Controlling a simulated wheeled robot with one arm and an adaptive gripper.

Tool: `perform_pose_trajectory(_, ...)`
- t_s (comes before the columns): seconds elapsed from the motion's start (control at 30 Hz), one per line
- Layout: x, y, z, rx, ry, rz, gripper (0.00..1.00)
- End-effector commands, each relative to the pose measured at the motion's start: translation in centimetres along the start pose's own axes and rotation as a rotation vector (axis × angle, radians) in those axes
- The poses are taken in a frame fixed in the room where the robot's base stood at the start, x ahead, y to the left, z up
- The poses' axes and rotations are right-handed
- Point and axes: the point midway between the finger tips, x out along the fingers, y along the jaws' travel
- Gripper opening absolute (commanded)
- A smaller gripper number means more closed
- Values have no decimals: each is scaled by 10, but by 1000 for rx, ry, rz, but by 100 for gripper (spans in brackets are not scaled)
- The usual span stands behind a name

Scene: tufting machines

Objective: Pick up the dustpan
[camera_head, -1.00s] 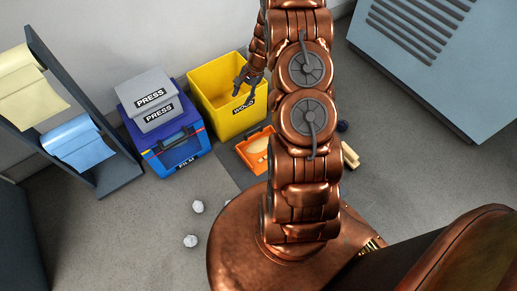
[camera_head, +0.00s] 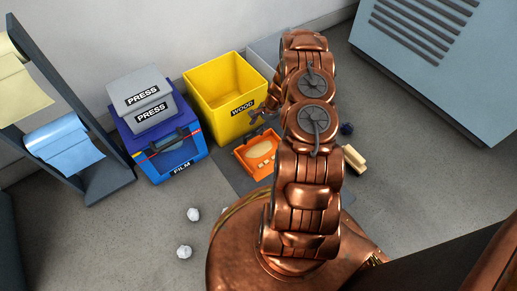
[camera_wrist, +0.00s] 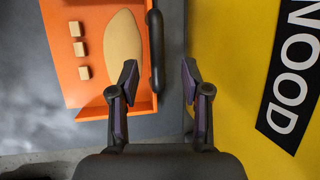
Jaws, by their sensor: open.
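The orange dustpan (camera_head: 263,169) sits on the floor in front of the yellow WOOD bin, partly hidden by my arm. It also shows in the wrist view (camera_wrist: 88,20), with a tan heap and several small wooden blocks inside. Its black bar-shaped handle (camera_wrist: 156,45) runs along its right side there. My gripper (camera_wrist: 160,80) is open, and the handle's lower end appears between its two fingertips, with no contact visible. In the head view my gripper (camera_head: 262,112) is at the bin's front face, just behind the dustpan.
The yellow WOOD bin (camera_head: 222,88) stands close behind the dustpan and fills the wrist view's right side. A blue FILM box (camera_head: 187,155) with grey PRESS boxes on it stands left. A tan block (camera_head: 354,160) and white crumpled balls (camera_head: 193,214) lie on the floor.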

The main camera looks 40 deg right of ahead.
Motion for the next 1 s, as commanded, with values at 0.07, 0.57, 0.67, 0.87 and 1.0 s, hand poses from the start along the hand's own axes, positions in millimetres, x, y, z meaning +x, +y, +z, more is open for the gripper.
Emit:
perform_pose_trajectory(0.07, 7, 2, -2, 0, 0, 0, 48)
perform_pose_trajectory(0.57, 50, 3, -3, 0, 0, 0, 48)
perform_pose_trajectory(0.67, 49, 3, -2, 0, 0, 0, 48)
perform_pose_trajectory(0.87, 49, 3, -2, -1, -1, 0, 27)
perform_pose_trajectory(1.0, 49, 3, -2, -1, -1, 0, 12)
